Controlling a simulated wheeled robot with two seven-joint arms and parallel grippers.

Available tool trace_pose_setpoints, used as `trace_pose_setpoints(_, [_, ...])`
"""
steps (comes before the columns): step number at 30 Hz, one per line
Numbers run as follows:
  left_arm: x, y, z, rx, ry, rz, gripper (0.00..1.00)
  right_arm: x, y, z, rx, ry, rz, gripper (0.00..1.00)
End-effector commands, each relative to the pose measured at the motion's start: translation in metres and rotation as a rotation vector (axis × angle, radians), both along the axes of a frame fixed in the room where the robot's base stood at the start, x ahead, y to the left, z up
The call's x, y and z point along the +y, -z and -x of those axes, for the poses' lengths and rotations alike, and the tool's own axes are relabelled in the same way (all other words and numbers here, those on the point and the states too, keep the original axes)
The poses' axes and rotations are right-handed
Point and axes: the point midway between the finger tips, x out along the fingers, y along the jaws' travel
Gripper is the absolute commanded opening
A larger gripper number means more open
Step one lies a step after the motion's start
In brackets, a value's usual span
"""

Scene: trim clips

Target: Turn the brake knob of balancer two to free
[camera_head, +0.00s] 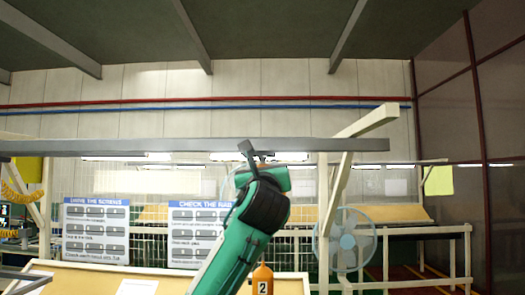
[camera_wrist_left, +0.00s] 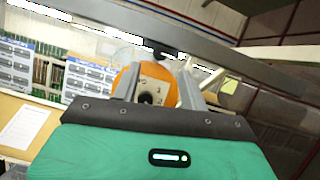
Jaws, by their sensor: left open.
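My left gripper (camera_head: 254,153) is raised on its green arm, just below and in front of the grey overhead rail (camera_head: 100,147). In the left wrist view its two grey fingers (camera_wrist_left: 160,84) stand apart, so it is open. An orange rounded body (camera_wrist_left: 125,79), seemingly a balancer, shows beyond and between the fingers. A pale plate with a dark round centre and a small black part above it also show there. I cannot tell which is the brake knob or whether a finger touches it. In the head view an orange piece marked 2 (camera_head: 262,281) shows low beside my arm.
The overhead rail crosses above the gripper, with a pale slanted post (camera_head: 338,190) to the right. Two instruction boards (camera_head: 96,231) hang at the left. A blue fan (camera_head: 347,240) stands at the right. Wire mesh and benches lie behind.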

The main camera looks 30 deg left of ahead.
Motion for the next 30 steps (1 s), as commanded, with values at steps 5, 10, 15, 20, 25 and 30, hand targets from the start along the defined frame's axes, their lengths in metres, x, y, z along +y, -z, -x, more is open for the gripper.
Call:
trace_pose_setpoints(5, [0.017, -0.016, -0.026, 0.003, -0.002, 0.002, 0.44, 0.001, -0.024, 0.0, 0.0, 0.0, -0.001, 0.36])
trace_pose_setpoints(10, [0.028, -0.022, -0.041, 0.002, -0.002, 0.002, 0.44, 0.002, -0.034, 0.0, 0.0, 0.001, -0.002, 0.36])
trace_pose_setpoints(15, [0.032, -0.023, -0.048, 0.002, 0.0, 0.001, 0.44, 0.004, -0.038, 0.0, 0.0, 0.002, -0.004, 0.36])
trace_pose_setpoints(20, [0.033, -0.023, -0.049, 0.001, 0.0, 0.0, 0.44, 0.006, -0.037, 0.0, 0.0, 0.001, -0.006, 0.36])
trace_pose_setpoints(25, [0.033, -0.023, -0.049, 0.001, 0.0, 0.0, 0.36, 0.006, -0.037, 0.0, 0.0, 0.001, -0.006, 0.36])
trace_pose_setpoints(30, [0.032, -0.023, -0.049, 0.001, 0.0, 0.0, 0.03, 0.005, -0.037, 0.0, 0.0, 0.002, -0.005, 0.36])
